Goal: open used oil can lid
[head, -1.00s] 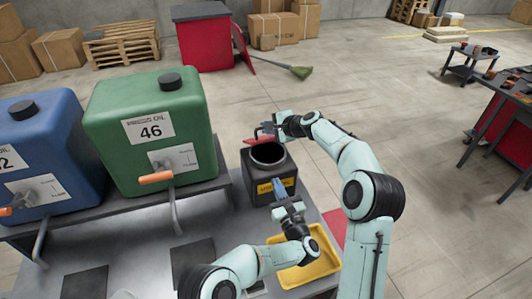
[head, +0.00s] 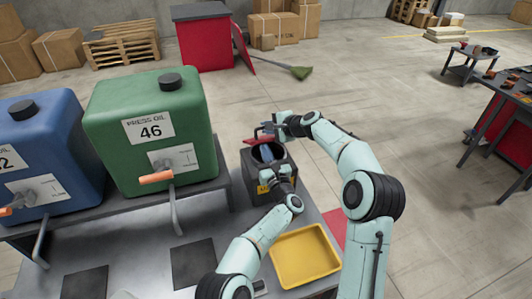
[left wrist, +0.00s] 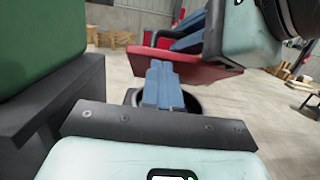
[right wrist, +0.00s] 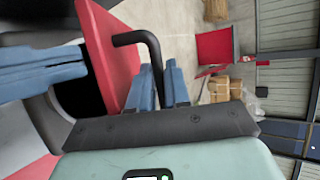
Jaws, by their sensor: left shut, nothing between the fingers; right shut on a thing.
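The used oil can (head: 250,176) is a dark box with a round mouth at the table's far end. Its red lid (head: 257,141) is raised and tilted at the far side of the mouth. My right gripper (head: 270,128) is shut on the lid's black bent handle (right wrist: 152,52); the red lid plate (right wrist: 108,40) stands beside the fingers. My left gripper (head: 266,154) is shut and empty, its blue fingers over the can's mouth, close to the lid. In the left wrist view these fingers (left wrist: 163,85) hide part of the mouth, with the lid (left wrist: 185,65) beyond them.
A green oil tank (head: 150,110) and a blue oil tank (head: 45,150) stand on a rack to the left. A yellow tray (head: 304,257) lies in front of the can, below my left arm.

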